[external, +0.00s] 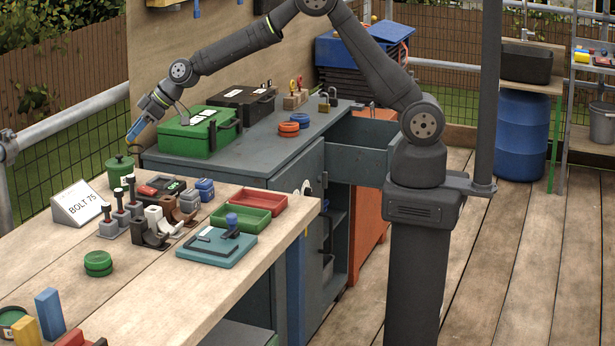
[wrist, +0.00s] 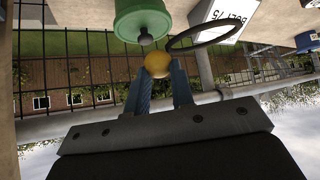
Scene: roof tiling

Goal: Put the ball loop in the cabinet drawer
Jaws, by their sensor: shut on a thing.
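The ball loop shows in the wrist view as a yellow ball (wrist: 157,65) with a thin black loop (wrist: 211,33) to its right. My gripper (external: 133,139) is shut on the ball, which sits between its blue fingertips (wrist: 159,80) in the wrist view. In the external view it is at the far left, above the far side of the wooden table, and the ball is too small to make out. The grey cabinet drawer (external: 365,158) is pulled open at the right end of the grey cabinet, near my base. Most of its inside is hidden.
A lidded green pot (external: 119,168) stands just below my gripper, beside the BOLT 75 sign (external: 80,203). A green toolbox (external: 200,133), a black case (external: 243,103), orange and blue rings (external: 289,127) and a padlock (external: 325,101) are on the cabinet top. Trays (external: 262,201) lie on the table.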

